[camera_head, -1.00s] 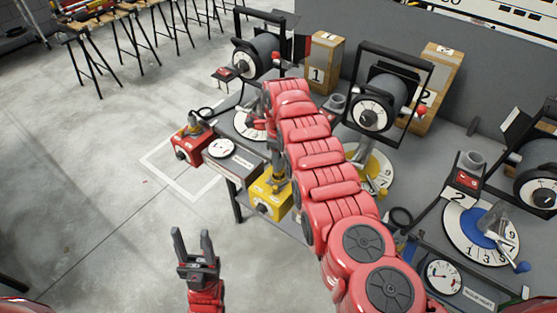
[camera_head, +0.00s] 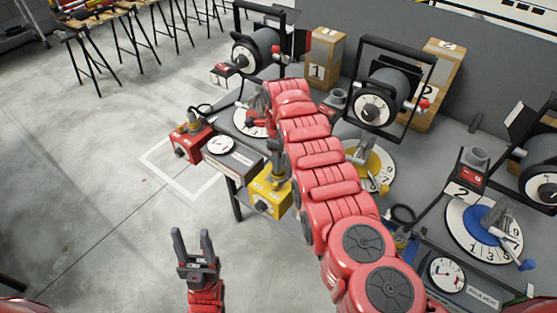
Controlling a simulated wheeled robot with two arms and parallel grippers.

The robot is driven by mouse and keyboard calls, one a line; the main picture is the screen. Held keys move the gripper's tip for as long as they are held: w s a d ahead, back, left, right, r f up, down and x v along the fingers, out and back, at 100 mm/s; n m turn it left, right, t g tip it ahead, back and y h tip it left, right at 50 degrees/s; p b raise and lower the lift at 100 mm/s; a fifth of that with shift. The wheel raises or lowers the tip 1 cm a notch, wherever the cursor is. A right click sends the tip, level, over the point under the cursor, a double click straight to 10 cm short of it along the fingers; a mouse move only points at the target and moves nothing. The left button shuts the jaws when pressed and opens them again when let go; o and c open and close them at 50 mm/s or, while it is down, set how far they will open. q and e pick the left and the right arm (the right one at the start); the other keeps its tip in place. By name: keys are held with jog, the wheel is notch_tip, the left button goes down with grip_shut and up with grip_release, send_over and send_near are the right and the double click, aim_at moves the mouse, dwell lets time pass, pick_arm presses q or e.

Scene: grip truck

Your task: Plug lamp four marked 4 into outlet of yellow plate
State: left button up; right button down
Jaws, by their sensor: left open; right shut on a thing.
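A yellow box (camera_head: 268,203) with a dark round dial stands below my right arm, at the front edge of the table. A grey and dark upright part rises from its top beside the arm. No 4 can be read on any lamp. My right arm reaches across the table from the lower right. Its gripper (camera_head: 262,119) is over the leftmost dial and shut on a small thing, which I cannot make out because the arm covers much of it. My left gripper (camera_head: 192,237) is open and empty over the floor at the lower left.
A red box (camera_head: 187,144) stands left of a gauge (camera_head: 219,145). Black lamps (camera_head: 372,107) and wooden boxes marked 1 (camera_head: 319,72) and 2 (camera_head: 437,60) line the back. Yellow (camera_head: 378,182) and blue (camera_head: 480,226) dials lie right of my arm.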

jog(key=shift+f+b, duration=0.7)
jog(key=shift+c, duration=0.3)
grip_release()
jog(key=shift+r+p, duration=1.85)
jog(key=shift+r, duration=0.7)
